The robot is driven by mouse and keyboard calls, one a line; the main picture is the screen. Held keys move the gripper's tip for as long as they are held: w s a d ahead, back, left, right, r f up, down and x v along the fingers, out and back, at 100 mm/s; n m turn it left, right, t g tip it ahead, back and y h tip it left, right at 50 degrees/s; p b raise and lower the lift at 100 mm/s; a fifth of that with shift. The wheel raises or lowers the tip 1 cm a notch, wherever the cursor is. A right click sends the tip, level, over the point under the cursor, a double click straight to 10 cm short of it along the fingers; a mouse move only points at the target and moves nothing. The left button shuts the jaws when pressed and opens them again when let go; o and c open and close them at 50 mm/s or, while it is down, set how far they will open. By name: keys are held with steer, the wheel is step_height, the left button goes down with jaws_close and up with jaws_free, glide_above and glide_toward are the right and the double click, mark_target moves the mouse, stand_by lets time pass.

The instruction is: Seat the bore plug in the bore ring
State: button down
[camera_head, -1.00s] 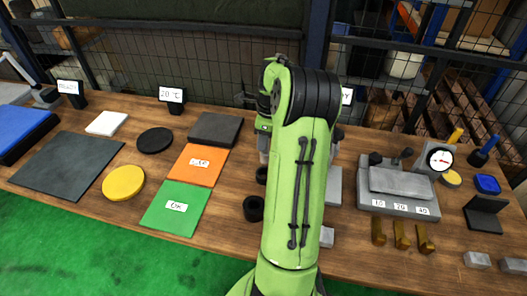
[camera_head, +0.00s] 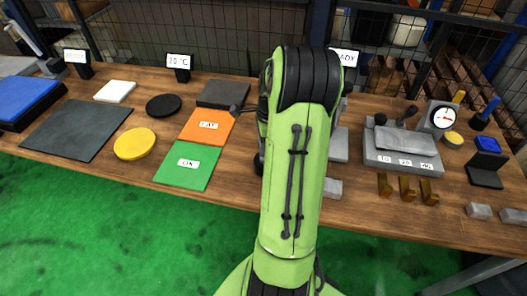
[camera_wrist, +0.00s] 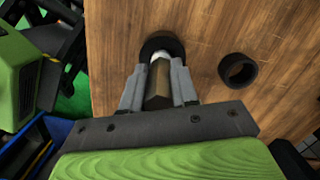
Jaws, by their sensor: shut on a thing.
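In the wrist view my gripper (camera_wrist: 158,72) is shut on the bore plug (camera_wrist: 158,84), a brown faceted handle with a pale, shiny end. The pale end points at the opening of a thick black ring (camera_wrist: 174,43) on the wooden bench. The plug overlaps the ring's near side, and I cannot tell how far its end is inside the hole. Which one is the bore ring is not marked. In the head view my green arm hides the gripper and plug.
In the head view a green mat (camera_head: 186,166), an orange mat (camera_head: 207,127) and a yellow disc (camera_head: 135,144) lie left of my arm. A grey block stand (camera_head: 400,162) and brass pieces (camera_head: 407,189) are to the right. Bare wood surrounds the rings in the wrist view.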

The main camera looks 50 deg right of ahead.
steer(key=shift+d+f, duration=0.1)
steer(key=shift+f, duration=0.4)
steer(key=shift+f, duration=0.15)
steer(key=c, duration=0.9)
jaws_free()
steer(key=shift+o, duration=0.2)
